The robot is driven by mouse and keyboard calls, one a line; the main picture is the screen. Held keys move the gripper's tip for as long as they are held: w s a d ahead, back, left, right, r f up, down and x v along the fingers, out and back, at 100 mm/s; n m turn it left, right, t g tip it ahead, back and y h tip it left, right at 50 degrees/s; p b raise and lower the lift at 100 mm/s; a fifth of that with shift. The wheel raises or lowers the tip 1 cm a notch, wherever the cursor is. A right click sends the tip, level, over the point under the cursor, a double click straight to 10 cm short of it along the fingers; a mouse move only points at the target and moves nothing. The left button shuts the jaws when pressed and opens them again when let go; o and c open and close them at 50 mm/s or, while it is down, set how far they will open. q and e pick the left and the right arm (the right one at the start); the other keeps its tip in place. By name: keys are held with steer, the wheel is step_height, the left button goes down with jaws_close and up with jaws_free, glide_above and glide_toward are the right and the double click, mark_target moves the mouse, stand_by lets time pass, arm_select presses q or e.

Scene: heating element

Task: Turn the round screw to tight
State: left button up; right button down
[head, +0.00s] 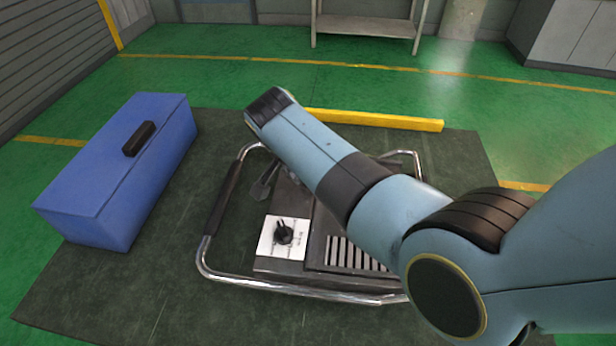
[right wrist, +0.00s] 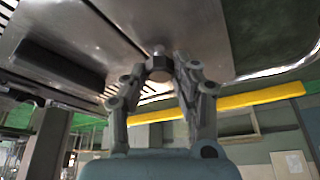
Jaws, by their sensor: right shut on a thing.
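The heating element (head: 285,267) is a grey metal unit inside a chrome tube frame on the dark mat. A black knob (head: 284,233) sits on its white label plate. In the right wrist view, my right gripper (right wrist: 160,72) is shut on the round screw (right wrist: 159,50), a small metal piece standing out from the unit's flat plate (right wrist: 185,30). The fingers are on either side of it. In the head view my right arm covers the screw and much of the unit's back. My left gripper is not in view.
A blue toolbox (head: 115,180) with a black handle stands left of the unit. A yellow beam (head: 375,120) lies behind it and also shows in the right wrist view (right wrist: 245,100). The chrome frame (head: 300,291) surrounds the unit. The mat (head: 160,290) is clear at front left.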

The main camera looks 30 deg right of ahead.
steer(key=m+g+b, duration=0.1)
steer(key=m, duration=0.1)
steer(key=m+b, duration=0.1)
steer(key=m, duration=0.1)
steer(key=shift+w+f+m+g, duration=0.1)
steer(key=shift+w+m+g, duration=0.05)
steer(key=shift+m+g, duration=0.2)
steer(key=shift+m+g+b, duration=0.55)
steer(key=shift+m+b, duration=0.25)
steer(key=shift+m, duration=0.65)
steer(key=c, duration=1)
jaws_free()
